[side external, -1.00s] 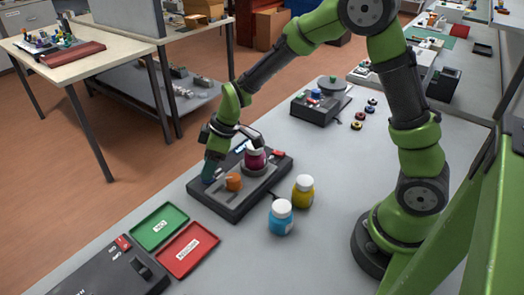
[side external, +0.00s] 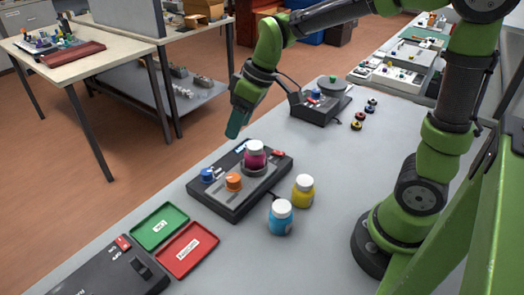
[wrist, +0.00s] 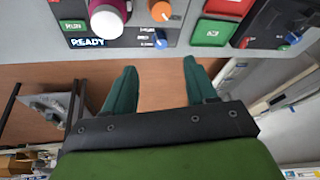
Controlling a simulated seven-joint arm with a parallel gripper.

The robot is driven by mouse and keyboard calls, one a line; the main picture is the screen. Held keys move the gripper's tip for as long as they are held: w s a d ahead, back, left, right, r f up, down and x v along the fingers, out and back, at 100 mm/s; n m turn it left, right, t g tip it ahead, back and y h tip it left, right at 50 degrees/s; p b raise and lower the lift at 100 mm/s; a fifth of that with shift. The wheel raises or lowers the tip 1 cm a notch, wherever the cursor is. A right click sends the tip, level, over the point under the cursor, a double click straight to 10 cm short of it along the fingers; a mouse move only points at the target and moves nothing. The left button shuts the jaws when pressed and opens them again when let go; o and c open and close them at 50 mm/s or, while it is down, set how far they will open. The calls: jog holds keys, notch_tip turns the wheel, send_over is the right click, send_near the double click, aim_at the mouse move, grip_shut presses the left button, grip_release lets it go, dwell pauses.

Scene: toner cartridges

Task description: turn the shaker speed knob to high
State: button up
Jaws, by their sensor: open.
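The shaker (side external: 240,203) is a dark console on the grey bench. It carries an orange knob (side external: 234,182), a blue knob (side external: 207,174) and a round holder with a white-capped magenta bottle (side external: 256,155). In the wrist view, the orange knob (wrist: 160,11) and the blue knob (wrist: 160,40) are at the top, beside a display (wrist: 87,42) reading READY. The labels by the knobs are too small to read, so I cannot tell which knob sets speed. My gripper (side external: 236,124) is above and beyond the shaker, clear of it. Its fingers (wrist: 160,80) are apart and empty.
Blue (side external: 281,218) and yellow (side external: 303,192) bottles stand right of the shaker. Green (side external: 160,227) and red (side external: 188,250) trays lie in front, near another console (side external: 105,270). A further device (side external: 320,104) stands behind. The bench's far edge runs close below my gripper.

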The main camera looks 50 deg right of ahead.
jog(key=s+d+r+m+t, duration=0.1)
jog(key=s+r+m, duration=0.1)
jog(key=s, duration=0.5)
jog(key=s+d+r+m+t, duration=0.1)
jog(key=s+r+m+t, duration=0.1)
jog(key=s+m, duration=0.3)
jog(key=shift+s+r+m+h, duration=0.15)
jog(key=shift+s+m+h, duration=0.15)
jog(key=shift+s, duration=0.55)
jog(key=shift+d+r+t, duration=0.1)
jog(key=shift+r+t, duration=0.2)
